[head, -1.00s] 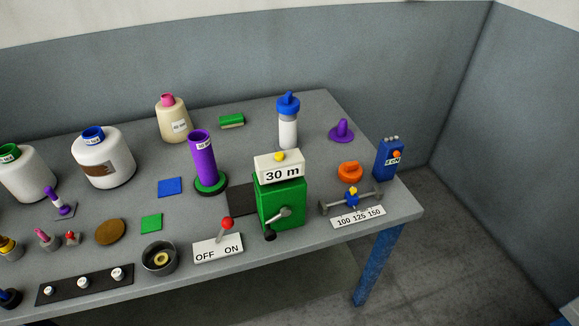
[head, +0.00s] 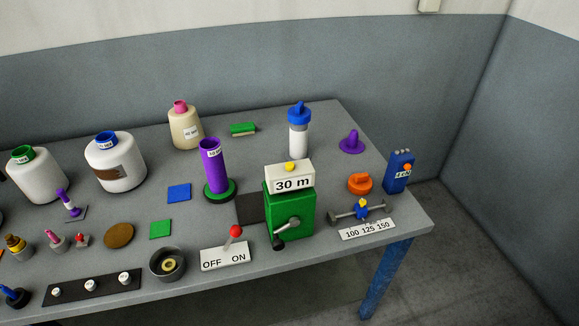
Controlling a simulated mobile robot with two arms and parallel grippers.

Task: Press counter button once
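The counter (head: 289,178) is a white box reading "30 m" on top of a green crank box (head: 290,213). A small yellow button (head: 290,167) sits on top of the counter. The green box has a grey crank with a dark knob on its front. Neither of my grippers shows in the head view, and nothing touches the button.
An OFF/ON switch (head: 225,256) with a red-knobbed lever stands left of the crank box. A purple tube (head: 212,167), a blue-capped bottle (head: 299,140), a 100 125 150 scale (head: 368,229) and a blue device (head: 398,172) stand around it on the grey table (head: 330,115).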

